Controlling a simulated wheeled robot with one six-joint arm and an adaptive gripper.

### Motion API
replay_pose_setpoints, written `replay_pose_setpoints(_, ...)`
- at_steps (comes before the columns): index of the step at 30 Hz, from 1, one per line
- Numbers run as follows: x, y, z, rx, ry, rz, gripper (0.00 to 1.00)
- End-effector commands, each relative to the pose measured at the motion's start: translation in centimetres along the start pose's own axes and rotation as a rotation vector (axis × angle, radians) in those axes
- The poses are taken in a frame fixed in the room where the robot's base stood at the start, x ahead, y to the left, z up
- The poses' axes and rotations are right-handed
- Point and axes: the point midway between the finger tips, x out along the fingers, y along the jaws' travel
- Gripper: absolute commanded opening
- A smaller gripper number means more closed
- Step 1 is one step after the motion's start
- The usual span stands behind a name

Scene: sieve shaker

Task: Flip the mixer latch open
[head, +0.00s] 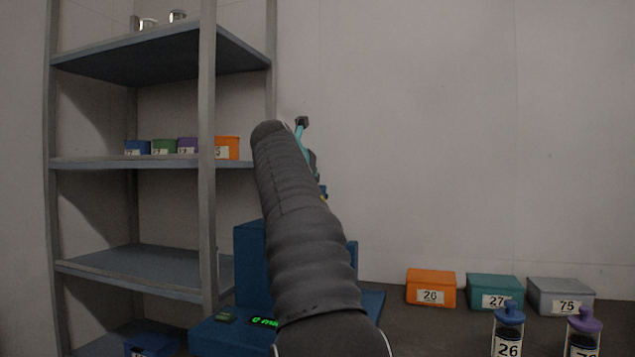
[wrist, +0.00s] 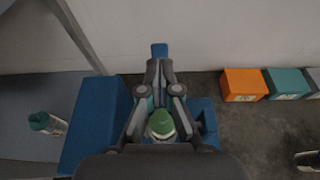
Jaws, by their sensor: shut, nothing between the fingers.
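The blue mixer (head: 250,250) stands on the bench, with a lit green display (head: 262,321) low on its front. My own arm covers much of it in the head view. In the wrist view its blue body (wrist: 92,125) lies below and left of my gripper (wrist: 159,68). My gripper is shut and empty, its fingertips close together. A small blue piece (wrist: 159,49) shows just past the fingertips; it may be the latch, and I cannot tell whether it touches them. A green-capped vial (wrist: 160,124) shows between the finger linkages. In the head view my gripper is mostly hidden behind my arm.
Orange (head: 431,287), teal (head: 494,291) and grey (head: 560,295) boxes stand on the bench at right. Vials with blue (head: 509,312) and purple (head: 584,320) caps stand in front. A metal shelf (head: 207,150) stands at left. A green-capped bottle (wrist: 42,122) is left of the mixer.

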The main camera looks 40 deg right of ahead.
Motion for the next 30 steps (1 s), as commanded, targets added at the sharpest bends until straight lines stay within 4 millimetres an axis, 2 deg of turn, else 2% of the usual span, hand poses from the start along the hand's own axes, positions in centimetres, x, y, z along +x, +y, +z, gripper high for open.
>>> replay_pose_setpoints(1, -1.2, 0.0, 0.1, -0.001, -0.001, 0.001, 0.00)
replay_pose_setpoints(6, -4.0, 0.0, 0.0, -0.001, -0.001, 0.000, 0.00)
replay_pose_setpoints(12, -5.9, -0.1, 0.0, 0.001, 0.001, -0.002, 0.00)
replay_pose_setpoints(30, -6.3, 0.0, 0.0, 0.000, 0.001, -0.002, 0.00)
